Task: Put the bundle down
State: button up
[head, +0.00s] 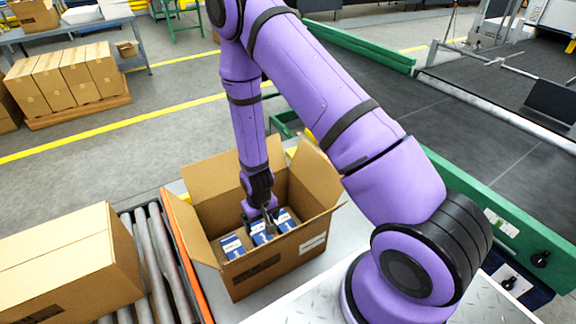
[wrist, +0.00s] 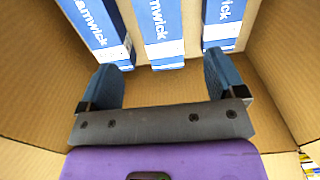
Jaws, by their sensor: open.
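Three blue-and-white bundles stand in a row inside the open cardboard box (head: 283,268): a left one (head: 232,247), a middle one (head: 259,236) and a right one (head: 287,224). My gripper (head: 266,214) is down inside the box at the middle bundle. In the wrist view, my gripper (wrist: 162,68) is open, with its blue fingers wide apart. The middle bundle (wrist: 160,35) lies ahead between the fingers, with a gap to each side. The left bundle (wrist: 98,25) and right bundle (wrist: 222,22) are beyond the fingertips. The far ends of the bundles are cut off there.
The box flaps stand open around my arm, and its walls are close to my gripper. A closed carton (head: 70,265) sits on the rollers (head: 157,260) to the left. A green-sided conveyor (head: 480,205) runs along the right.

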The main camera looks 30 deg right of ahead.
jog(key=shift+r, duration=0.1)
jog(key=d+r+t, duration=0.3)
jog(key=r, duration=3.1)
jog(key=s+d+r+t, duration=0.1)
jog(key=s+d+r, duration=0.1)
jog(key=s+r, duration=0.7)
jog(key=s+d+r+t, duration=0.1)
jog(key=s+d+r, duration=0.1)
jog(key=s+r, duration=0.7)
jog(key=s, duration=0.3)
jog(key=shift+r, duration=0.3)
